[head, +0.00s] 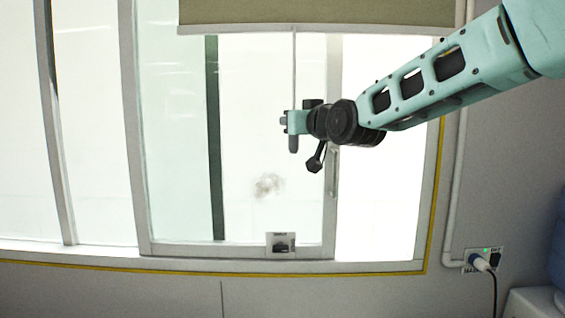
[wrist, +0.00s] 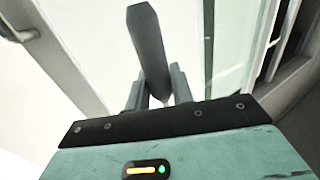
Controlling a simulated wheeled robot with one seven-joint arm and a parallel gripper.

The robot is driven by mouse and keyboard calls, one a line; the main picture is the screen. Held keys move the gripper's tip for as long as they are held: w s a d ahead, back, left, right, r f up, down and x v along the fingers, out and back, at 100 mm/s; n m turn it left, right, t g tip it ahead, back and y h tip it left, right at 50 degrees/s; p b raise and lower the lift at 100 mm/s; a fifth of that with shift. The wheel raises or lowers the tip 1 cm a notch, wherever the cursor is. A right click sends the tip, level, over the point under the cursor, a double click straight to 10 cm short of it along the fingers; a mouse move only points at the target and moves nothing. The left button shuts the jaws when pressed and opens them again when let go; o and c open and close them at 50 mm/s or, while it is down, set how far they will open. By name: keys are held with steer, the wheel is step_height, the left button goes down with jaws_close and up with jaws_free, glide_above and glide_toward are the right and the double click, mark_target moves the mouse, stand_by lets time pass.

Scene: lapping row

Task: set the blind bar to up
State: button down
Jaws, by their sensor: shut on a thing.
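The blind (head: 315,12) is an olive-green panel across the top of the window, with a pale bar along its lower edge. A thin cord hangs from that edge and ends in a grey pull bar (head: 293,144). My gripper (head: 286,122) is at the pull bar, well below the blind's lower edge. In the wrist view the grey bar (wrist: 148,45) stands between the two fingers of my gripper (wrist: 155,90), which are shut on it. The bar's held part is partly hidden by the fingers and gripper body.
Behind is a window with pale frames (head: 130,120) and a dark green upright (head: 214,140). A small sign (head: 281,243) sits at the window's bottom. A socket with a plugged cable (head: 483,260) is on the wall at lower right, beside a white pipe (head: 455,190).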

step_height(320, 180, up, 16)
steer(key=p, duration=0.5)
steer(key=shift+f, duration=0.25)
steer(key=c, duration=1.3)
jaws_free()
steer(key=shift+o, duration=0.2)
steer(key=shift+f, duration=0.1)
steer(key=b, duration=1.5)
glide_toward(294, 51)
steer(key=v, duration=0.7)
steer(key=shift+s+d, duration=0.1)
steer(key=shift+d, duration=0.1)
